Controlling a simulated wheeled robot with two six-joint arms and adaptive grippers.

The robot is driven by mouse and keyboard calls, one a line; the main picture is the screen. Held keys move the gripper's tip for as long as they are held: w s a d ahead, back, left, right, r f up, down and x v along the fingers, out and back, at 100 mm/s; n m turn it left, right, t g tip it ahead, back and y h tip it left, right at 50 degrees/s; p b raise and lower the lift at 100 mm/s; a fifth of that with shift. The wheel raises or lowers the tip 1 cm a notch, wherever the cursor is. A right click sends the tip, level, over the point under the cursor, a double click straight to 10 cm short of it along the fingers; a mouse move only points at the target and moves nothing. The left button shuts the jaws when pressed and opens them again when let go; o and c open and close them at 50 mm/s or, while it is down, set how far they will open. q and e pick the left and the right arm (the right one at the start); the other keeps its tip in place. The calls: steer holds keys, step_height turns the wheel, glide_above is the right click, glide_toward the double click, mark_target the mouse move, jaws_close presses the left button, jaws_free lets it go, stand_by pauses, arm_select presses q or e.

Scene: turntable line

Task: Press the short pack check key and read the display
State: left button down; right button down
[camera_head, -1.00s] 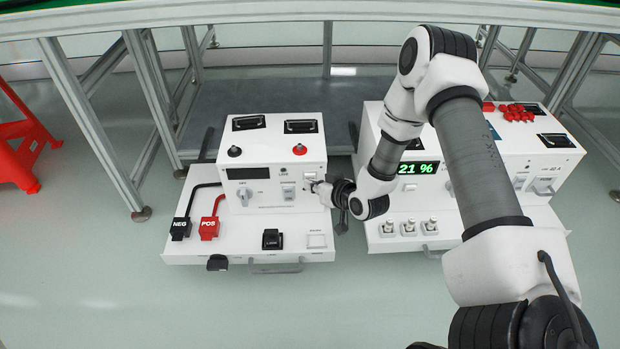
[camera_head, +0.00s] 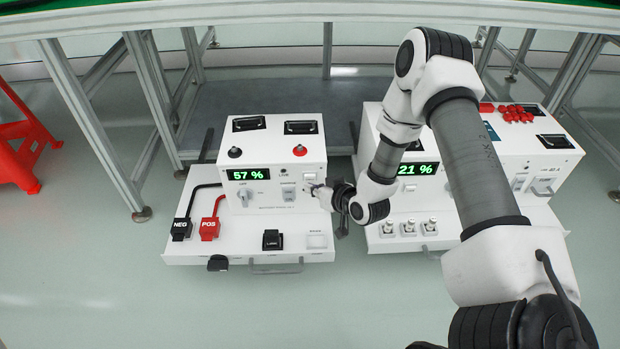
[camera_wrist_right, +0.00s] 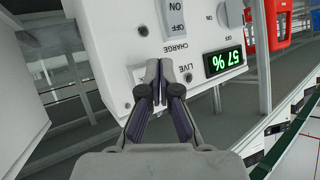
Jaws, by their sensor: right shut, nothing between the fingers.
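The left white unit (camera_head: 265,160) has a front display (camera_head: 248,174) that is lit green and reads 57 %. In the wrist view the fingertips (camera_wrist_right: 162,68) are in front of a small pale key plate (camera_wrist_right: 139,73) near the words LIVE and CHARGE. The fingers hide part of it, and I cannot tell whether they touch it. My left gripper is not in view.
A second white unit (camera_head: 548,155) on the right has a display (camera_head: 418,169) reading 21 %, partly behind my right arm. Black NEG (camera_head: 181,229) and red POS (camera_head: 209,229) plugs lie on the left unit's base. A charge switch (camera_head: 289,195) sits beside my gripper.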

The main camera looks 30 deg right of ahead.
steer(key=shift+s, duration=0.15)
steer(key=shift+s+a, duration=0.7)
steer(key=shift+s, duration=0.35)
steer(key=shift+s+a, duration=0.7)
steer(key=shift+s, duration=0.35)
steer(key=shift+p, duration=0.3)
